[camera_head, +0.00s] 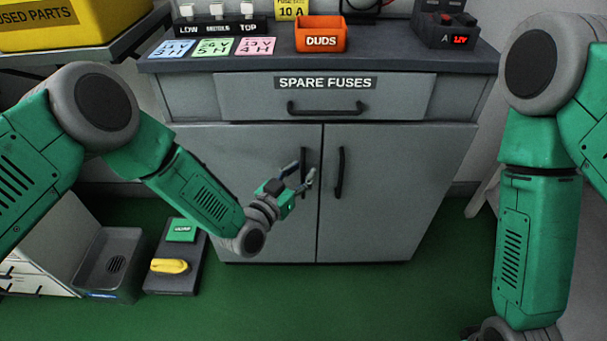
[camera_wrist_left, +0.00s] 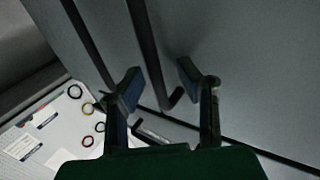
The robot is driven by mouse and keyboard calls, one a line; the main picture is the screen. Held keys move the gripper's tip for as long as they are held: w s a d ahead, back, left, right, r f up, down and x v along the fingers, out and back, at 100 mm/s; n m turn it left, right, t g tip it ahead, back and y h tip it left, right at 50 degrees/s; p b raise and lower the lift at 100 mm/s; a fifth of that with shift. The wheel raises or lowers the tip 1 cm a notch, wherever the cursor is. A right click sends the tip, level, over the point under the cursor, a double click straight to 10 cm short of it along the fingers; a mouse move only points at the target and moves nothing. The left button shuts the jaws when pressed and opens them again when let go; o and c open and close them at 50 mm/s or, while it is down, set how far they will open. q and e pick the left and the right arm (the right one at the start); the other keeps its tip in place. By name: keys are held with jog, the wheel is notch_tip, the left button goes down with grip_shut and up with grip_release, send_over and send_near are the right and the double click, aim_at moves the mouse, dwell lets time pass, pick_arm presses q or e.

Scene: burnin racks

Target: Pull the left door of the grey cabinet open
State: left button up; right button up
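The grey cabinet has a left door (camera_head: 250,225) and a right door (camera_head: 385,220), both shut, meeting at a narrow gap. The left door has a dark vertical handle (camera_head: 304,158) near that gap. My left gripper (camera_head: 300,177) is at the lower part of this handle. In the left wrist view its two fingers (camera_wrist_left: 158,85) are spread apart, with a dark handle bar (camera_wrist_left: 149,50) passing between them. I see space between the bar and the fingers; contact cannot be told. My right gripper is out of view; only my right arm shows.
The right door's handle (camera_head: 340,172) is close beside my left gripper. Above is a drawer labelled SPARE FUSES (camera_head: 250,100). An orange DUDS bin (camera_head: 320,40) stands on top. A grey box with a yellow lever (camera_head: 170,267) is on the floor at left. Green floor before the doors is clear.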

pick_arm(q)
jog(key=shift+w+d, duration=0.1)
jog(key=shift+w, duration=0.1)
jog(key=shift+d, duration=0.3)
grip_shut()
jog(key=shift+a, duration=0.1)
